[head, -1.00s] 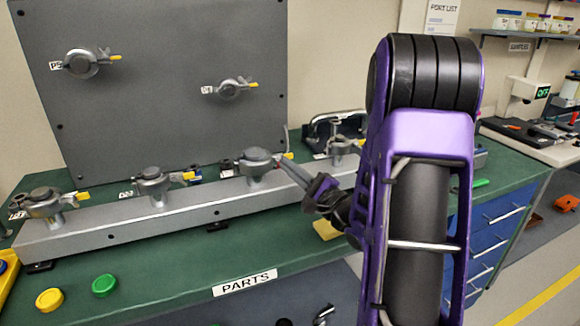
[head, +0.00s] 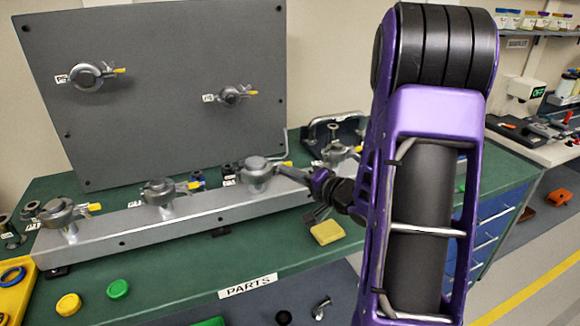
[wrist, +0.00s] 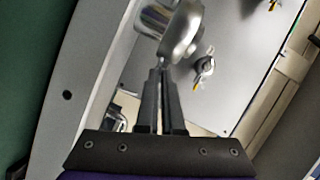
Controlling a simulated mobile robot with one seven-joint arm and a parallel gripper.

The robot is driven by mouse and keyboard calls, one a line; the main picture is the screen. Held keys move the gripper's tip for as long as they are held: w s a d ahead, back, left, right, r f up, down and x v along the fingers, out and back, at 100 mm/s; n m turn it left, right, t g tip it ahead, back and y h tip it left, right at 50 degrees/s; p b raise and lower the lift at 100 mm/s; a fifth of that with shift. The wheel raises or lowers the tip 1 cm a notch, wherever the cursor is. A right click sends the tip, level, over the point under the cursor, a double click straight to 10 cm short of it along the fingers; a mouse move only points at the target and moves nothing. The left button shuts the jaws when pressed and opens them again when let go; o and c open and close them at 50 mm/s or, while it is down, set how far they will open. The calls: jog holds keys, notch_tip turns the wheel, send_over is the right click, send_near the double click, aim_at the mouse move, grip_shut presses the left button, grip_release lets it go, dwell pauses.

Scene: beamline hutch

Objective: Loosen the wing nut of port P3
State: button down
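Port P3 (head: 256,170) is the third clamped port from the left on the grey bar; its label is too small to read surely. Its metal clamp (wrist: 182,32) fills the top of the wrist view. My gripper (head: 284,169) reaches it from the right, with its fingertips at the clamp's right side. In the wrist view my gripper (wrist: 161,68) has its two fingers close together, a thin gap between them, tips against the clamp. The yellow wing nut of this port is hidden at the fingertips, and the fingers appear shut on it.
Other clamped ports (head: 159,191) with yellow wing nuts stand along the bar (head: 130,228). Two more sit on the upright grey panel (head: 160,120). A yellow block (head: 327,232) lies below my gripper. Yellow and green caps (head: 118,289) lie at the front left.

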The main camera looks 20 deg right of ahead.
jog(key=shift+w+a+r+n+g+h+b, duration=0.1)
jog(key=shift+a+r+n+g+h+b, duration=0.15)
jog(key=shift+n+h+b, duration=0.9)
jog(key=shift+s+a+r+n+g+h, duration=0.15)
jog(key=shift+n+g+h, duration=0.35)
jog(key=shift+n, duration=1.4)
jog(key=shift+w+a+r+n+g+h+b, duration=0.15)
jog(key=shift+n+h+b, duration=0.45)
jog(key=shift+n+h, duration=0.7)
jog(key=shift+n+y, duration=0.25)
jog(key=c, duration=1)
grip_release()
jog(key=shift+c, duration=0.2)
jog(key=shift+a+f, duration=0.1)
jog(key=shift+f, duration=0.05)
